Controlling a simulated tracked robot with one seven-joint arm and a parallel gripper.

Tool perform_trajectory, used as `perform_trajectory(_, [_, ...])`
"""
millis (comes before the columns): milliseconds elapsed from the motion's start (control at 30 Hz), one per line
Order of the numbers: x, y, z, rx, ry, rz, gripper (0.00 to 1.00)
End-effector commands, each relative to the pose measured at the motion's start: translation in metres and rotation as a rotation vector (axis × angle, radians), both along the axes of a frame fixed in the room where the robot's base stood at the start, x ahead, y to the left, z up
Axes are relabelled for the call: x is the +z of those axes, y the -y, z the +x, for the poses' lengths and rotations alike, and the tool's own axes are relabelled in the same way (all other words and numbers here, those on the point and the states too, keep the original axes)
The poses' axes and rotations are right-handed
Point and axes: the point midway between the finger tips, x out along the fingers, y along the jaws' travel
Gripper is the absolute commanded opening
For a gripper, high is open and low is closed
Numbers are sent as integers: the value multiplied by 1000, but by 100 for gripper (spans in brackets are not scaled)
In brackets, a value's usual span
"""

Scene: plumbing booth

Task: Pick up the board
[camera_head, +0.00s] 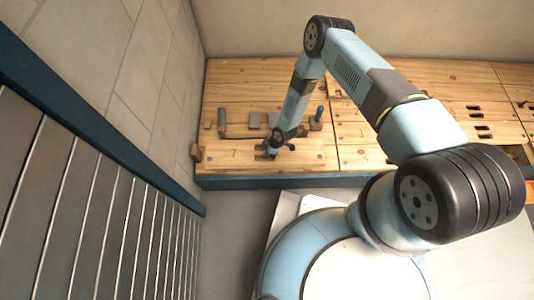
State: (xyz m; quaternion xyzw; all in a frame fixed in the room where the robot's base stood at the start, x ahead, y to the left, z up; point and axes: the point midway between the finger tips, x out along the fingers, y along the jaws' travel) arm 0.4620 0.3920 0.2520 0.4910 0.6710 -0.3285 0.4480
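My arm reaches over a wooden bench, and my gripper (271,154) is low at its front left part. The gripper is small and dark here, and I cannot tell whether its fingers are apart or hold anything. Beneath it is a pale wooden panel (230,157) at the bench's front left, which may be the board. I cannot tell whether this panel is loose or part of the bench top. The arm's last link hides part of the wood behind the gripper.
The wooden bench (440,75) has a blue front edge (250,183). A small wooden block (196,152) is at the left edge. A slatted panel (90,220) and tiled wall (150,70) bound the left.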

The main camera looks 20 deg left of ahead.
Motion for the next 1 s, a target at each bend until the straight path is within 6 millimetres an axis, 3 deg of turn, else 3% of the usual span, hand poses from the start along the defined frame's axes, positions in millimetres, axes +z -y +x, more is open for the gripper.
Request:
perform_trajectory(367, [0, 0, 1, -1, 2, 1, 0])
perform_trajectory(1000, [0, 0, 2, -2, 4, 1, 0])
